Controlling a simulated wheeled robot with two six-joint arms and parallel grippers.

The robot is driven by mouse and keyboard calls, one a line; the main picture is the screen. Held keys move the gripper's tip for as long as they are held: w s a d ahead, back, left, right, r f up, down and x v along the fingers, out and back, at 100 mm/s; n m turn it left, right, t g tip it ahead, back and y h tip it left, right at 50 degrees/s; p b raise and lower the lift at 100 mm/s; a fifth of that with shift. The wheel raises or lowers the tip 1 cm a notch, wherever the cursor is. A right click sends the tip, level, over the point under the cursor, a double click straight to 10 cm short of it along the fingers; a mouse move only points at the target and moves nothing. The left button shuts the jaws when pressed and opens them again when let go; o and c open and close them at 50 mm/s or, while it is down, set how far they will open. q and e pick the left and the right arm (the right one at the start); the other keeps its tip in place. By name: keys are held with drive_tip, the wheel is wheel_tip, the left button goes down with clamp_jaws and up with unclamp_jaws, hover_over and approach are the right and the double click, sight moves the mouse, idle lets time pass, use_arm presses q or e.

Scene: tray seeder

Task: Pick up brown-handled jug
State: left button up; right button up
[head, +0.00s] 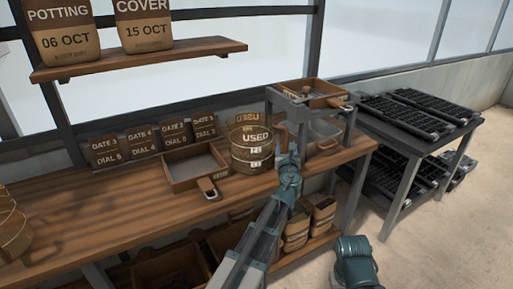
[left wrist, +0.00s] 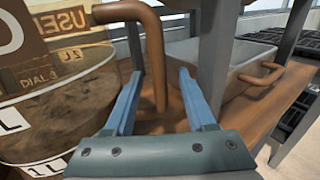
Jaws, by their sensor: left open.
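The brown-handled jug (head: 250,160) is a see-through round vessel with a "USED" label, upright on the wooden bench. It fills the left side of the left wrist view (left wrist: 50,110). Its brown handle (left wrist: 152,50) bends out and down toward the middle of that view. My left gripper (head: 289,160) is to the right of the jug in the head view. In the left wrist view its two blue fingers (left wrist: 158,80) are open, with the upright part of the handle between them and gaps at both sides.
A grey stand (head: 300,120) with a wooden-framed sieve (head: 312,104) on top is close to the right. Beneath it is a grey pan with a brown handle (left wrist: 262,75). Another tray (head: 192,168) and gate/dial cards (head: 140,140) are to the left.

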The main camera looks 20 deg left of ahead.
use_arm(q)
clamp_jaws()
idle(1.4)
